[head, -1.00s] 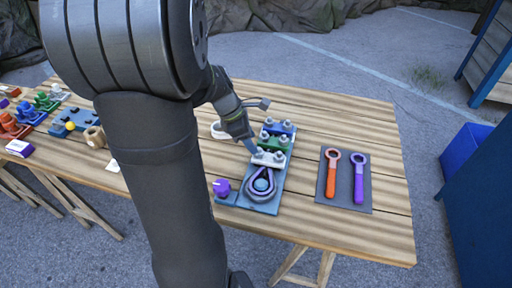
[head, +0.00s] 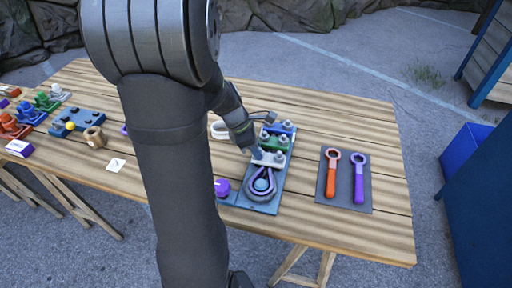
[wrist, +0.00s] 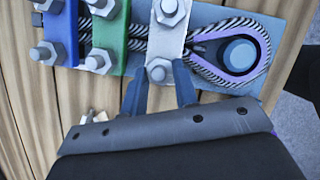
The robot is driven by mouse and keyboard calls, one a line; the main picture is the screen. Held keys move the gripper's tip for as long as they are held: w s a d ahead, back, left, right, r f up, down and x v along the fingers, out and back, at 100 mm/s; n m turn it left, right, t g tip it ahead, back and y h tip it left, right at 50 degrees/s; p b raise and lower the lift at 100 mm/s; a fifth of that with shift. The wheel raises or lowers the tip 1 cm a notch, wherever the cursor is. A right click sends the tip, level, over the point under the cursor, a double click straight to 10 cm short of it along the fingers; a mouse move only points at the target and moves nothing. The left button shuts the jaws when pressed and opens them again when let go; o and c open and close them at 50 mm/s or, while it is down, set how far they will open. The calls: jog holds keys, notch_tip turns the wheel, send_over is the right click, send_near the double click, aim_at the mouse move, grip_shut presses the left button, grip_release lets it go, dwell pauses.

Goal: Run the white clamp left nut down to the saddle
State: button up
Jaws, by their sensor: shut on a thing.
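The white clamp (head: 268,160) lies across the cable on the blue board (head: 262,208), nearest the cable loop. It also shows in the wrist view (wrist: 166,42), with one hex nut at each end. My gripper (wrist: 159,88) is shut on the white clamp left nut (wrist: 158,70), its fingers on either side of it. In the head view my gripper (head: 255,152) comes down at the clamp's left end and hides that nut. The other nut (wrist: 170,10) is clear of the fingers. The nut's height above the saddle is hard to judge.
Green (wrist: 110,36) and blue (wrist: 62,32) clamps sit beside the white one. The cable loops around a purple thimble (wrist: 198,50) and a post (wrist: 239,54). A purple knob (head: 222,188) stands left of the board. Orange (head: 331,175) and purple (head: 359,180) wrenches lie on a mat at right.

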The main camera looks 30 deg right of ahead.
jog(key=shift+m, duration=0.3)
jog(key=m, duration=0.2)
jog(key=m+g+y, duration=0.1)
jog(key=m, duration=0.1)
jog(key=m+g, duration=0.1)
jog(key=m, duration=0.1)
jog(key=shift+w+d+y, duration=0.2)
jog(key=shift+w+y, duration=0.05)
jog(key=shift+y, duration=0.05)
jog(key=m+y, duration=0.1)
jog(key=m, duration=0.3)
jog(key=shift+d+g, duration=0.15)
jog(key=shift+g, duration=0.15)
jog(key=m, duration=0.1)
jog(key=m+y, duration=0.1)
jog(key=m, duration=0.1)
jog(key=shift+d+r+m+y, duration=0.1)
jog(key=shift+d+m+y, duration=0.05)
jog(key=shift+m+y, duration=0.15)
jog(key=m+y, duration=0.1)
jog(key=m, duration=0.1)
jog(key=m+y, duration=0.1)
jog(key=m, duration=0.2)
jog(key=shift+d, duration=0.15)
jog(key=shift+s+d+m+t+y, duration=0.1)
jog(key=shift+m+t+y, duration=0.3)
jog(key=shift+m, duration=0.85)
jog(key=shift+m+t+y, duration=0.3)
jog(key=shift+m+t, duration=0.1)
jog(key=shift+m, duration=0.85)
